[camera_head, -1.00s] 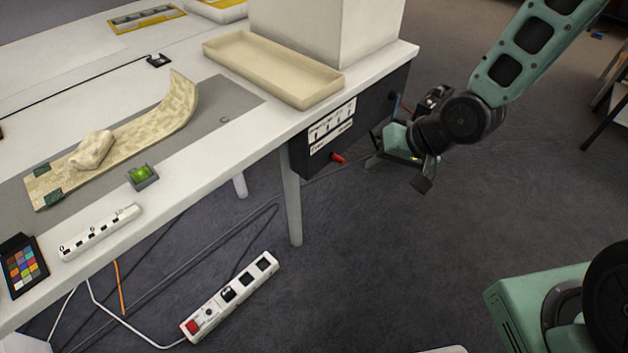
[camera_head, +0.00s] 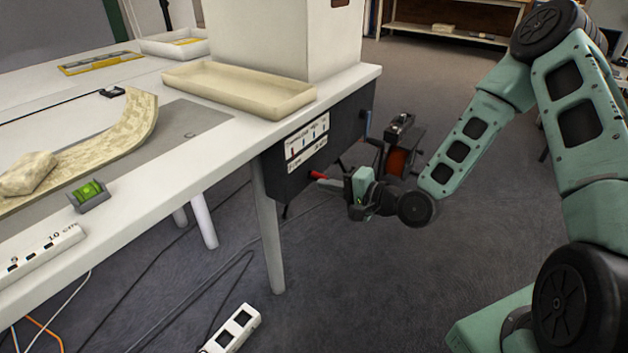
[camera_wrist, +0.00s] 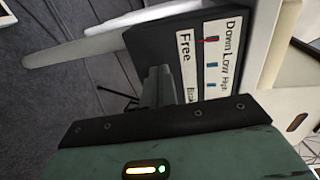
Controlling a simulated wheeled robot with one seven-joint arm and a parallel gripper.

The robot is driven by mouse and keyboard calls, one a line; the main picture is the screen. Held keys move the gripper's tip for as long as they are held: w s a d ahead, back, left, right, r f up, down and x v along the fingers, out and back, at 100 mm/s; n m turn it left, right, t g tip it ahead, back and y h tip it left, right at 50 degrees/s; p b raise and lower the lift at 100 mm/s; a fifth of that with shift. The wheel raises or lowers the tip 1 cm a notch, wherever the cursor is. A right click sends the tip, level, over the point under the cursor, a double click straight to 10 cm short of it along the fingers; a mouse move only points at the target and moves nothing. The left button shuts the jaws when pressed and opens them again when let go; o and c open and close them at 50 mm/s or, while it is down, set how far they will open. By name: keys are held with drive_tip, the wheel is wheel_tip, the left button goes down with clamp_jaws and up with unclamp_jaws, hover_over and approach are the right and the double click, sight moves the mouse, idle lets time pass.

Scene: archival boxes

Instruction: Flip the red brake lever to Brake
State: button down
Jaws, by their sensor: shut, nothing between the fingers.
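The red brake lever (camera_head: 318,175) sticks out from the lower part of a black control box (camera_head: 330,140) under the table's right end. A white label (camera_head: 307,138) is on the box face. In the wrist view the label (camera_wrist: 186,60) reads "Free" at one end and a partly hidden word, apparently "Brake", at the other. My gripper (camera_head: 335,183) is shut and empty, its fingertips close beside the lever; whether they touch it I cannot tell. In the wrist view my gripper's fingers (camera_wrist: 158,88) point at the box face, and the brake lever is hidden.
The white table (camera_head: 215,150) carries a cream tray (camera_head: 240,90) and a large pale box (camera_head: 285,40) above the control box. A table leg (camera_head: 268,235) stands left of my gripper. A reel-like device (camera_head: 400,150) stands behind my gripper.

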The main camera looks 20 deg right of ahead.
drive_tip(key=b+x, duration=0.1)
drive_tip(key=x, duration=0.4)
drive_tip(key=shift+w+d+p, duration=0.2)
drive_tip(key=shift+w+d, duration=0.6)
drive_tip(key=shift+d, duration=0.3)
drive_tip(key=shift+w+d+p, duration=0.2)
drive_tip(key=shift+w+d, duration=0.6)
drive_tip(key=shift+d, duration=0.35)
drive_tip(key=s+d+p, duration=0.1)
drive_tip(key=s+d, duration=0.1)
drive_tip(key=s, duration=0.5)
drive_tip(key=shift+p, duration=0.4)
drive_tip(key=shift+d, duration=0.15)
